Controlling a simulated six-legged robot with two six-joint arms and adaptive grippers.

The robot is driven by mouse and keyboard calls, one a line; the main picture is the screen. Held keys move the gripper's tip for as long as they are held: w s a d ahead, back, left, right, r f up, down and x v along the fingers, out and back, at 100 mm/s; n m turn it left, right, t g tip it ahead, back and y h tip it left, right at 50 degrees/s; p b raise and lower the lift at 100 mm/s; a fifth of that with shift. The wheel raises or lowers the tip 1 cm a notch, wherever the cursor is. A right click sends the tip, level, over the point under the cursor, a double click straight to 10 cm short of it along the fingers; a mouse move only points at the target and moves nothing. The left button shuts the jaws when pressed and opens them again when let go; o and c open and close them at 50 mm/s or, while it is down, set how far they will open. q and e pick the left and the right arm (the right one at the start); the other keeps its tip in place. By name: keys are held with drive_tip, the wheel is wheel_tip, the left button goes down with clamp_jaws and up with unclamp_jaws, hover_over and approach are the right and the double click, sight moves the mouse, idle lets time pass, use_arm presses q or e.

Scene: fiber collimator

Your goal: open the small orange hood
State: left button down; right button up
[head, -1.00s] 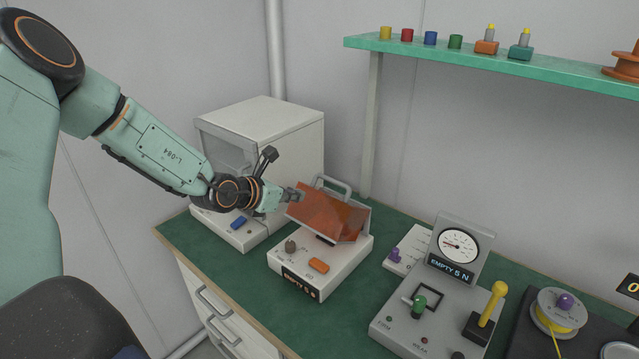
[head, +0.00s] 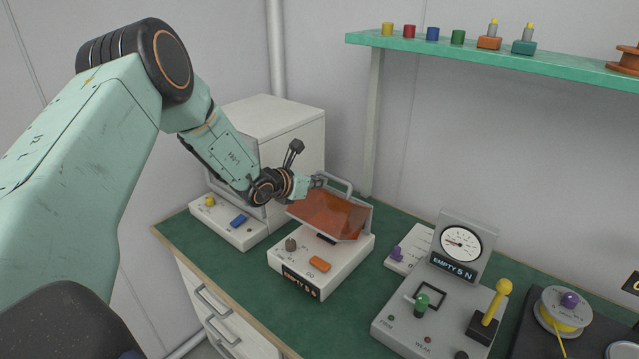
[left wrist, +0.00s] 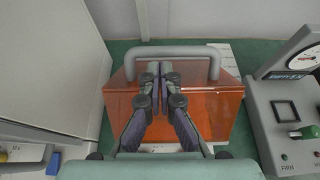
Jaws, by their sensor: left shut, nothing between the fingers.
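The small orange hood (head: 328,215) is a see-through orange cover with grey ends, on the back part of a white device (head: 290,262). It looks lowered over the device. It also shows in the left wrist view (left wrist: 215,112). A grey bar handle (left wrist: 172,50) runs along its far top edge, also in the head view (head: 342,184). My left gripper (head: 318,181) is shut and empty above the hood, close to the handle. In the left wrist view its fingertips (left wrist: 165,72) lie together just short of the handle bar; contact is unclear. My right gripper is out of view.
A white cabinet-like unit (head: 275,122) stands behind and left of the hood. A gauge console (head: 432,310) with a yellow lever (head: 494,300) and a spool (head: 558,312) are to the right. A green shelf (head: 560,66) runs above. Green bench top shows between the devices.

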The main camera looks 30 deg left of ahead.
use_arm(q)
drive_tip(key=shift+w+d+f, duration=0.2)
drive_tip(key=shift+w, duration=0.25)
drive_tip(key=shift+r, duration=0.1)
drive_tip(key=shift+w+r, duration=0.15)
drive_tip(key=shift+r, duration=0.05)
drive_tip(key=shift+w+g, duration=0.1)
drive_tip(key=shift+g, duration=0.2)
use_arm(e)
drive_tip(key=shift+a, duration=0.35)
use_arm(q)
drive_tip(key=shift+a, duration=0.1)
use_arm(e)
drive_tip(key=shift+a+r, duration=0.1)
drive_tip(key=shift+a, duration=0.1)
use_arm(q)
drive_tip(key=shift+w+r+g, duration=0.2)
drive_tip(key=shift+r+g, duration=0.05)
drive_tip(key=shift+g, duration=0.05)
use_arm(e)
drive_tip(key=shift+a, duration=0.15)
